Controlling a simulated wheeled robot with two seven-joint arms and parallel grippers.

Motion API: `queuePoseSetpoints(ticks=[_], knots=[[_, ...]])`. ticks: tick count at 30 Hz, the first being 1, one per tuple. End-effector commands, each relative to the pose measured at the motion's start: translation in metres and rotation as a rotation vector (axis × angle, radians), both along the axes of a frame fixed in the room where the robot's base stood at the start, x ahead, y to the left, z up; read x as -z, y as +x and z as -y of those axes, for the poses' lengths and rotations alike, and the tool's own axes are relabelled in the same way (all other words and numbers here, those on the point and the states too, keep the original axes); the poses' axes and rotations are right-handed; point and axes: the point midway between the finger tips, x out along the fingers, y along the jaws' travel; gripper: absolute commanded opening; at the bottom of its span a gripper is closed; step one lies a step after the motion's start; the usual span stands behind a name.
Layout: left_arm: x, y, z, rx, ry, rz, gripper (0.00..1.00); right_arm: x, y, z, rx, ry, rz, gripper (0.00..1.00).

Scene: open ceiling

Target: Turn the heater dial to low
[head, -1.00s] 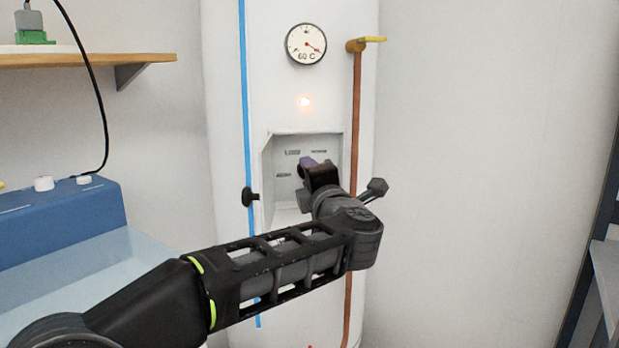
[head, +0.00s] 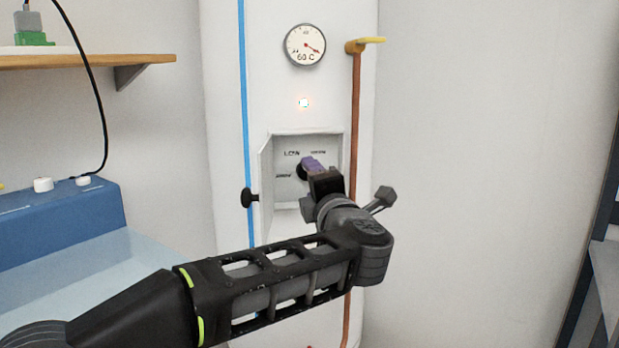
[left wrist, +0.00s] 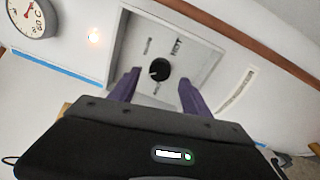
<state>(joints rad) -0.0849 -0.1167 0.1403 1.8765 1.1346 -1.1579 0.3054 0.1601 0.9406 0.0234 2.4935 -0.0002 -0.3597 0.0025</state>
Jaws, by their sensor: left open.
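The heater (head: 225,120) is a tall white tank with an open recess (head: 328,141) in its front. A black dial (head: 302,171) sits on the recess's back panel, with printed labels around it. One label reads like LOW in the head view; another reads HOT in the left wrist view. The dial (left wrist: 160,69) shows whole in the left wrist view, with a small pale mark toward its left side. My left gripper (left wrist: 158,78) is open, its purple fingers apart on either side of the dial in that picture. Contact is not visible. My right gripper is not in view.
A round gauge (head: 305,45) reading 60 C and a small lit lamp (head: 304,103) are above the recess. A copper pipe (head: 356,110) with a yellow handle runs close right of it. A blue unit (head: 60,220) stands left.

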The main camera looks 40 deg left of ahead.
Motion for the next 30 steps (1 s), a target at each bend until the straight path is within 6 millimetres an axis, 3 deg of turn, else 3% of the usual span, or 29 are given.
queuePoseSetpoints(ticks=[9, 30], knots=[[0.003, -0.028, 0.034, 0.0, 0.0, 0.0, 0.56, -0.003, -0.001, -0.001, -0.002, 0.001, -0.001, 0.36], [0.002, -0.024, 0.041, 0.03, 0.02, -0.018, 0.56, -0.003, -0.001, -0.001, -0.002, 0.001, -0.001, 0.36]])
